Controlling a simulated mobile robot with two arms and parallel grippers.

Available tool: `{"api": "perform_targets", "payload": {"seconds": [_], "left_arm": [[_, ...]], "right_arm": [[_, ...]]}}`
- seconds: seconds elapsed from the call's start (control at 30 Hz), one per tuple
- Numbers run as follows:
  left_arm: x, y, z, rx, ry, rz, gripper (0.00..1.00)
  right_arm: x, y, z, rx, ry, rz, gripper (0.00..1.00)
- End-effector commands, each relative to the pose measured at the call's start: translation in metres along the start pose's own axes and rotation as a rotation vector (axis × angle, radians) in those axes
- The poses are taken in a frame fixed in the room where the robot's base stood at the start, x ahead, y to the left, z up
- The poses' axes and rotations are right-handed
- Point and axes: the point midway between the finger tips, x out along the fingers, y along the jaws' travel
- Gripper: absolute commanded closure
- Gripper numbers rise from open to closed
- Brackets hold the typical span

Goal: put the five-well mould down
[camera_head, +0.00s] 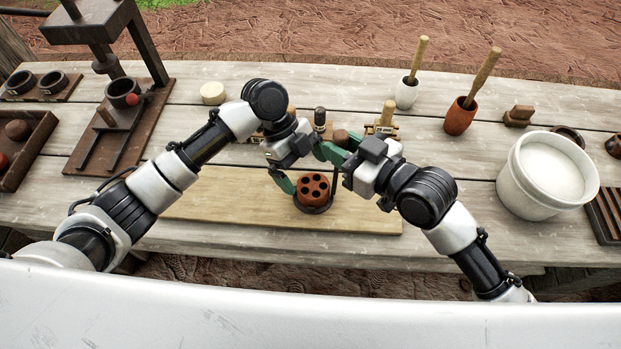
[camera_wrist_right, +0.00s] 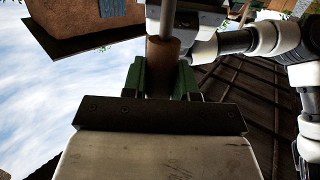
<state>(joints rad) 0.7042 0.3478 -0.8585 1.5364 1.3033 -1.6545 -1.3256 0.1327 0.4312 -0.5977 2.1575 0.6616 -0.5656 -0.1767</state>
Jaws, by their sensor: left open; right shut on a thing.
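The five-well mould (camera_head: 313,188), a reddish-brown round block with dark wells in a dark ring, is over the pale board in the middle of the bench. I cannot tell whether it touches the board. A thin dark rod rises from its right side towards a brown grip (camera_head: 341,136). My right gripper (camera_head: 340,148) is shut on this grip; in the right wrist view the brown grip (camera_wrist_right: 162,62) is between the green fingers. My left gripper (camera_head: 300,170) is open, its green fingers beside and behind the mould. The right gripper hides part of the rod.
The pale board (camera_head: 230,200) has free room left of the mould. A white bucket (camera_head: 546,174) stands at right. Two mortars with pestles, white (camera_head: 407,93) and brown (camera_head: 460,117), stand behind. A dark press (camera_head: 118,110) stands at left. Small stamps (camera_head: 385,120) are close behind the grippers.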

Motion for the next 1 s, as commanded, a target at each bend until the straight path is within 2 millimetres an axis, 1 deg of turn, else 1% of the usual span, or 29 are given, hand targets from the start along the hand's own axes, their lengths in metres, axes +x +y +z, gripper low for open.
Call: {"api": "perform_targets", "payload": {"seconds": [0.03,0.1,0.2,0.33,0.5,0.77,0.8,0.93,0.97,1.0], "left_arm": [[-0.013,0.0,0.001,0.0,-0.003,-0.003,0.02],[-0.029,-0.001,0.0,0.0,-0.002,-0.003,0.02],[-0.049,0.0,0.001,-0.001,-0.002,-0.003,0.02],[-0.067,0.0,0.0,0.0,-0.001,-0.001,0.02],[-0.078,0.0,0.0,-0.001,0.0,0.0,0.02],[-0.079,0.0,0.0,-0.001,0.0,0.0,0.02],[-0.079,0.0,0.0,-0.001,0.0,0.0,0.02],[-0.079,0.0,0.0,-0.001,0.0,0.0,0.02],[-0.079,0.0,0.0,-0.001,0.0,0.0,0.02],[-0.079,0.0,0.0,-0.001,0.0,0.0,0.02]], "right_arm": [[0.0,0.0,0.0,0.0,-0.001,0.0,0.95],[0.0,0.0,0.0,0.0,-0.001,0.0,0.95],[0.0,0.0,0.0,0.0,0.0,0.0,0.95],[0.0,0.0,0.0,0.0,0.0,0.0,0.95],[0.0,0.0,0.0,0.0,0.0,0.0,0.95],[0.0,0.0,0.0,0.0,0.0,0.0,0.95],[0.0,0.0,0.0,0.0,0.0,0.0,0.66],[0.0,0.0,0.0,0.0,0.0,0.0,0.46],[0.0,0.0,0.0,0.0,0.0,0.0,0.42],[0.0,0.0,0.0,0.0,0.0,0.0,0.42]]}}
